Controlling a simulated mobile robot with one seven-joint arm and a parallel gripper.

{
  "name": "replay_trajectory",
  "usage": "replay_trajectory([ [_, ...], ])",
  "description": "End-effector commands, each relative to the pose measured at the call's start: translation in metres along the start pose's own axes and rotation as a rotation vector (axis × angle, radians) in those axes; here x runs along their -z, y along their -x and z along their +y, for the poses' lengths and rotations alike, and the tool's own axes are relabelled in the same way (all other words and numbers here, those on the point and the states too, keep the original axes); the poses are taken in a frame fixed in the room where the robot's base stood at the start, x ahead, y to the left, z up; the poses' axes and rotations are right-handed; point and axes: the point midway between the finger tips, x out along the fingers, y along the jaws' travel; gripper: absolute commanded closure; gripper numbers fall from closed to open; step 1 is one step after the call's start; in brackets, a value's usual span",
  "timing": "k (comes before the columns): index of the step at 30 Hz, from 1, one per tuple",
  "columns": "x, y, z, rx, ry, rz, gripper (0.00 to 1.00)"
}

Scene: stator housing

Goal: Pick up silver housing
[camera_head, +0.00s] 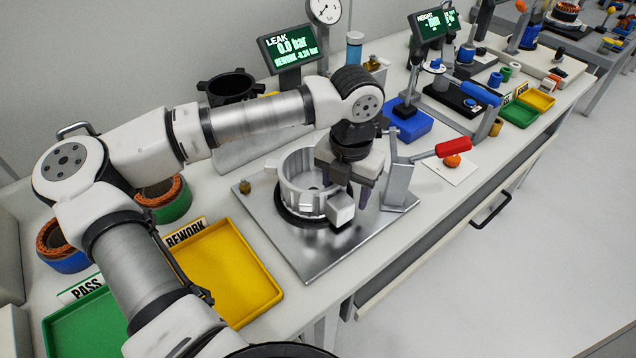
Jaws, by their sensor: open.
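The silver housing (297,186) is a round, open-topped metal ring with ribs on its outer wall. It sits on a black round seat on a flat metal plate (310,259) in the middle of the bench. My gripper (354,193) is open and points down at the housing's right side. Its body covers part of the housing's right rim. I cannot tell whether the fingers touch or straddle the wall.
A clamp with a red handle (452,147) stands close right of my gripper. A yellow rework tray (226,273) and a green pass tray (84,328) lie at the front left. Copper-wound stators (167,198) stand behind them. A leak display (289,47) is at the back.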

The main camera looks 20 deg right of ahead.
Motion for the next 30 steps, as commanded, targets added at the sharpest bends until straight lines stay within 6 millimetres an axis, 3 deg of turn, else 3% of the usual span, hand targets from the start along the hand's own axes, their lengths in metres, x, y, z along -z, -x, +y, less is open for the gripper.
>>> replay_trajectory([
  [7, 0.0, -0.0026, -0.0002, 0.0, -0.001, 0.0, 0.45],
  [20, 0.0001, -0.0023, -0.0005, 0.001, -0.001, 0.001, 1.0],
  [30, 0.0011, -0.0028, -0.003, 0.006, -0.007, 0.003, 1.0],
])
